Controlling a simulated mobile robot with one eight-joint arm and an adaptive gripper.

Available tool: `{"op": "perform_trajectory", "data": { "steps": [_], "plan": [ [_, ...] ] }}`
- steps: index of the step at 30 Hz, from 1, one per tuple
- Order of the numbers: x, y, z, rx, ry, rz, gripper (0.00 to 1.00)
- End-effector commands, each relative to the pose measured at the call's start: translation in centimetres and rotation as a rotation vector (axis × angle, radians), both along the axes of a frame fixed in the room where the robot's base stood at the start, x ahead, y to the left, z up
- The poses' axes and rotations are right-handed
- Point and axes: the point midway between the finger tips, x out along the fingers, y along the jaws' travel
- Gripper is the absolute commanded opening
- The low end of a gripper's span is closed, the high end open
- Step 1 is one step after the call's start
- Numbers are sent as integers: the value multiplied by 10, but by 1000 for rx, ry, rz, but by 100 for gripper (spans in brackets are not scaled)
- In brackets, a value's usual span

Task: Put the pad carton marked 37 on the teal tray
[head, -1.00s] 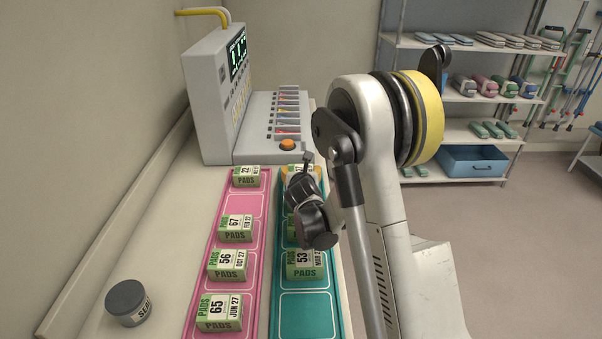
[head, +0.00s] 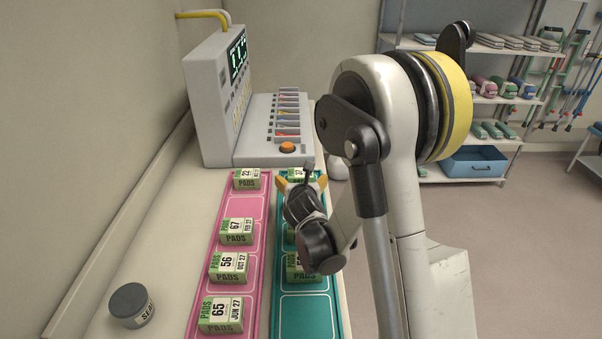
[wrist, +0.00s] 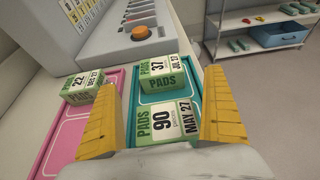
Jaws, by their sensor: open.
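In the head view, the 37 carton (head: 296,174) shows partly between the yellow fingers, and the near end of the teal tray (head: 305,312) is bare. My gripper (wrist: 157,82) is open and empty. The wrist hides part of the tray in the head view (head: 301,183).
A pink tray (head: 215,265) with several cartons, among them 22 (wrist: 83,87), lies to the left. A grey machine with an orange button (head: 287,147) stands behind the trays. A carton (head: 303,268) sits nearer on the teal tray. A dark-lidded jar (head: 131,305) stands front left.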

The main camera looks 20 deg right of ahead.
Motion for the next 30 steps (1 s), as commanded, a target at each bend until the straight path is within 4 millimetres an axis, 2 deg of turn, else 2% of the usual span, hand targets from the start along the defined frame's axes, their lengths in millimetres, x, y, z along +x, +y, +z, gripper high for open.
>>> {"op": "perform_trajectory", "data": {
  "steps": [3, 9, 13, 17, 20, 26, 30],
  "plan": [
    [-20, 8, 10, 0, 1, 0, 98],
    [-37, 15, 18, 15, -3, -6, 98],
    [-47, 18, 30, 155, -30, -67, 98],
    [-68, 24, 51, 454, -85, -207, 98],
    [-90, 32, 67, 727, -133, -349, 98],
    [-144, 53, 91, 1244, -222, -675, 98],
    [-189, 70, 100, 1578, -279, -938, 98]
  ]
}}
